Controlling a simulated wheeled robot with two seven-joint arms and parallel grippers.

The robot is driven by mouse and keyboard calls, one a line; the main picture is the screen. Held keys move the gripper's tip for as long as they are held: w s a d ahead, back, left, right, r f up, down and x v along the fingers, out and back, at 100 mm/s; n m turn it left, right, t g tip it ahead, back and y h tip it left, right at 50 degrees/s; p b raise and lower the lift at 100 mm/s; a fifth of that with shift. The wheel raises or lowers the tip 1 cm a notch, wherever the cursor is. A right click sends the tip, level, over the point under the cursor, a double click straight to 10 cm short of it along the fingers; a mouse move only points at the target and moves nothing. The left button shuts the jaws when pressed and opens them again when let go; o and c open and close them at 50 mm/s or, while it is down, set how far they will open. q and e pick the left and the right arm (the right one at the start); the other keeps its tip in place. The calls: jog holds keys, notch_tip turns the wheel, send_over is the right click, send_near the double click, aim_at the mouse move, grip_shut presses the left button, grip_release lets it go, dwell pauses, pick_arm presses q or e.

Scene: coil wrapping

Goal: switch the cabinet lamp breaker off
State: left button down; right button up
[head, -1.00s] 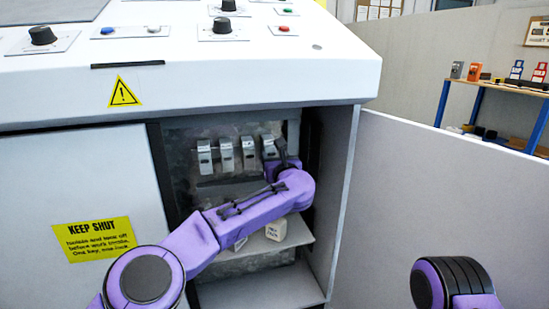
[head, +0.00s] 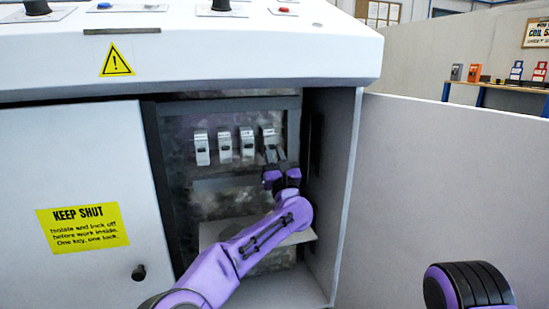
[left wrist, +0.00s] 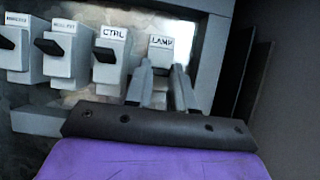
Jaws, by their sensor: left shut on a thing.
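The lamp breaker (left wrist: 165,50), a grey block labelled LAMP, is the rightmost of the row in the left wrist view. In the head view the lamp breaker (head: 267,131) sits at the row's right end inside the open cabinet. My left gripper (head: 274,155) is in front of it, low on its face. In the left wrist view its two grey fingers (left wrist: 161,72) reach the breaker's lower part and are shut on its lever. The lever is hidden between the fingers, so its position cannot be told. My right gripper is out of view.
The CTRL breaker (left wrist: 112,60) stands close on the left, its dark lever sticking out, with more breakers beyond it. A shelf (head: 300,236) lies below, partly behind my left arm. The open cabinet door (head: 450,200) is at right, the shut yellow-labelled panel (head: 70,160) at left.

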pick_arm(q)
jog(key=c, duration=1)
grip_release()
jog(key=shift+o, duration=0.2)
jog(key=shift+s+d+f, duration=0.25)
jog(key=shift+s, duration=0.2)
jog(key=p+v, duration=0.2)
jog(key=v, duration=0.7)
jog(key=shift+s+f, duration=0.15)
jog(key=shift+f, duration=0.1)
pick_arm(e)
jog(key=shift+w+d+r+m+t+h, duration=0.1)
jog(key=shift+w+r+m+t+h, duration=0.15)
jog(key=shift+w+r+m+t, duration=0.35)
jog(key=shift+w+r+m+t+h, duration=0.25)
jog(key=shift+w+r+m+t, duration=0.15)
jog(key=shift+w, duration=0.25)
pick_arm(q)
jog(key=shift+a+r, duration=0.1)
